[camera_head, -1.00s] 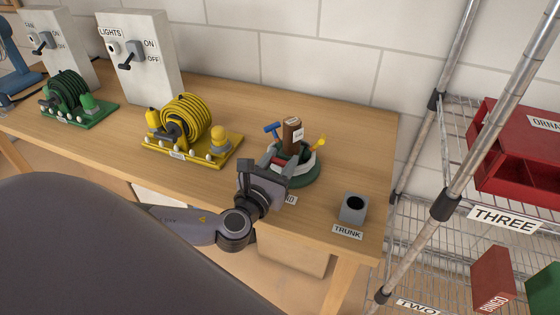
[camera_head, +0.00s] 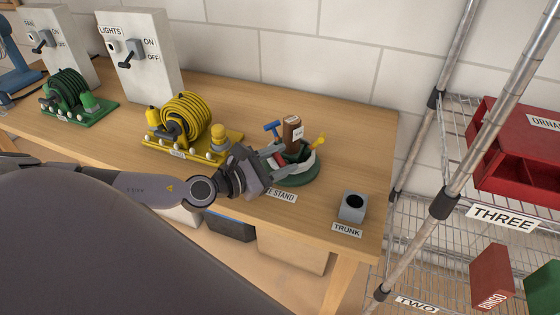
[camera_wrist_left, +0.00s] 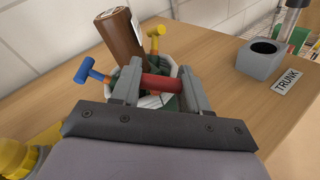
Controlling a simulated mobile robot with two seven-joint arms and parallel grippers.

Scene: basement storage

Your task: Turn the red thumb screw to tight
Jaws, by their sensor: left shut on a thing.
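The tree stand (camera_head: 305,180) is a round green and white base near the right end of the bench. A brown trunk (camera_head: 293,133) stands tilted in it, with a blue thumb screw (camera_head: 273,128) and a yellow thumb screw (camera_head: 319,140) around it. My left gripper (camera_head: 276,160) reaches the near side of the stand from the left. In the left wrist view its two fingers (camera_wrist_left: 160,88) are shut on the red thumb screw (camera_wrist_left: 160,83), whose bar spans between them. The screw's far end is hidden. My right gripper is not in view.
A grey square socket (camera_head: 353,207) labelled TRUNK sits right of the stand. A yellow hose reel (camera_head: 185,125) stands close to the left of my gripper, with a green reel (camera_head: 70,95) beyond. A wire shelf with a red organizer (camera_head: 520,150) is at the right.

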